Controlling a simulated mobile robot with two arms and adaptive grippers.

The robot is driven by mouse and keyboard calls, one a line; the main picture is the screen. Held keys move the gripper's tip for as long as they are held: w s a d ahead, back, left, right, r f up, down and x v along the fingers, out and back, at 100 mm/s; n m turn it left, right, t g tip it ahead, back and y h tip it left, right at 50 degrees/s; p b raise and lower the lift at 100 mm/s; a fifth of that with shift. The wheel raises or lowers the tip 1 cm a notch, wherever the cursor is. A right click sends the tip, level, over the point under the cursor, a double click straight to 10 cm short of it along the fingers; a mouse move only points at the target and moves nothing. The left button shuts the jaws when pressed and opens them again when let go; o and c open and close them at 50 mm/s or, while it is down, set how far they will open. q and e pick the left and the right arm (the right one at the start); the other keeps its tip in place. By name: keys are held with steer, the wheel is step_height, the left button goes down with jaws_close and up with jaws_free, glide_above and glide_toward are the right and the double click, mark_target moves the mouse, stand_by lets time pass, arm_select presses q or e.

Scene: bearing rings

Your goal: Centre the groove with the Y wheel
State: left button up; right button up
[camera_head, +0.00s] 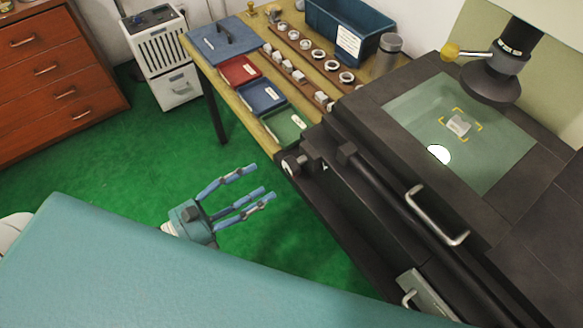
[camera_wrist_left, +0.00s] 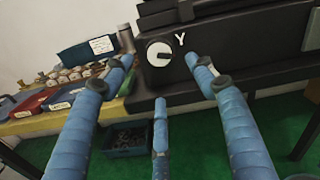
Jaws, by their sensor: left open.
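The Y wheel is a round knob with a white face and dark mark on the front of the black machine; in the left wrist view (camera_wrist_left: 158,53) it is straight ahead, beside a white letter Y (camera_wrist_left: 180,39). It also shows in the head view (camera_head: 290,165). My left gripper (camera_head: 258,184) is open and empty, short of the wheel and apart from it; in the wrist view its blue fingers (camera_wrist_left: 159,76) spread either side of and below the wheel. A small pale ring piece (camera_head: 459,125) lies on the glass stage (camera_head: 500,150) inside yellow corner marks. Its groove is too small to make out.
A wooden bench (camera_head: 225,85) left of the machine holds red, blue and green trays, rows of rings and a blue bin (camera_head: 330,22). A bright spot (camera_head: 439,154) shows on the stage. A metal handle (camera_head: 440,218) juts from the machine. Green floor is clear around my gripper.

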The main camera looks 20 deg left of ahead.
mark_target(287, 169)
arm_select(q)
steer(key=x, duration=0.3)
steer(key=p+x, duration=0.1)
steer(key=x, duration=0.2)
steer(key=p+x, duration=0.1)
steer(key=x, duration=0.2)
steer(key=shift+s+r, duration=0.1)
steer(key=shift+r, duration=0.15)
steer(key=shift+w+d+f, duration=0.1)
steer(key=shift+w+d, duration=0.35)
steer(key=shift+d, duration=0.05)
steer(key=shift+w, duration=0.15)
steer(key=shift+c, duration=0.5)
steer(key=c, duration=0.8)
steer(key=shift+c, duration=1)
steer(key=shift+f, duration=0.1)
arm_select(e)
step_height(287, 169, up, 2)
steer(key=shift+d+r, duration=0.1)
steer(key=shift+r, duration=0.15)
